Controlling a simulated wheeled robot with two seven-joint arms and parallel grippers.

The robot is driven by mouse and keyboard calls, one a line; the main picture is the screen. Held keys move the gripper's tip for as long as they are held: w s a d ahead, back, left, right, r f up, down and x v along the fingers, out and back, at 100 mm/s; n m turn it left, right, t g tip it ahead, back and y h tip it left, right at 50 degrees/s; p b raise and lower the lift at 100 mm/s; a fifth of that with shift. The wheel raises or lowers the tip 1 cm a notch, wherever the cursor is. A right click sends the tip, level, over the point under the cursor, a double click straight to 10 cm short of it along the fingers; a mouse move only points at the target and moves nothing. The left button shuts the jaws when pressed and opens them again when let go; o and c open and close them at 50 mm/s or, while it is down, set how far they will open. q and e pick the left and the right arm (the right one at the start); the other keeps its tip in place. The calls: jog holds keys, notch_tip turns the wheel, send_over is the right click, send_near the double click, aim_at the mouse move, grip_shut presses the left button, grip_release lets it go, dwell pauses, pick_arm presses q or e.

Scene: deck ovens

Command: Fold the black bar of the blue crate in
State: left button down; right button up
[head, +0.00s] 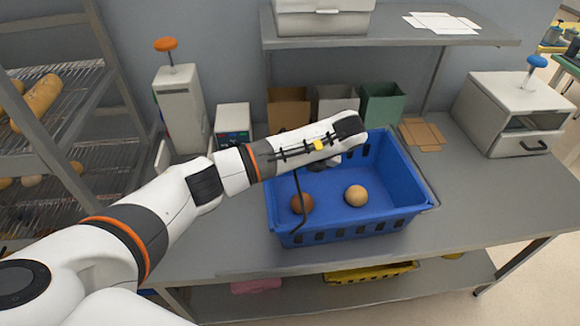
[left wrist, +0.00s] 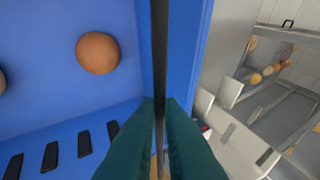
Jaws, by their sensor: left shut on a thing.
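The blue crate (head: 410,205) stands on the grey counter, with a brown bun (head: 301,203) and a paler bun (head: 356,195) inside. A thin black bar (head: 298,185) shows at its left side, below my left arm. In the left wrist view the black bar (left wrist: 159,45) runs straight between the dark green fingers of my left gripper (left wrist: 160,108), which is shut on it. The bar lies along the crate's blue side wall there. In the head view my left forearm and wrist reach over the crate's far left part and hide the fingertips. My right gripper is not in view.
Several open boxes (head: 381,104) stand behind the crate. A white machine with an orange knob (head: 166,44) is at the left, near a rack (head: 75,120). A grey drawer unit (head: 512,112) stands at the right.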

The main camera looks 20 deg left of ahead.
pick_arm(q)
jog(key=d+f+g+y+b, duration=0.1)
jog(key=y+b, duration=0.1)
jog(key=w+f+m+g+y+b, duration=0.1)
jog(key=f+y+b, duration=0.1)
jog(key=b, duration=0.1)
jog(key=d+f+m+g+y+b, duration=0.1)
jog(key=y+b, duration=0.2)
jog(key=shift+w+d+f, duration=0.3)
jog(key=shift+w+d, duration=0.05)
dwell(0.3)
jog(key=c, duration=1.5)
grip_release()
jog(key=shift+c, duration=0.2)
jog(key=shift+w, duration=0.1)
jog(key=shift+r, duration=0.1)
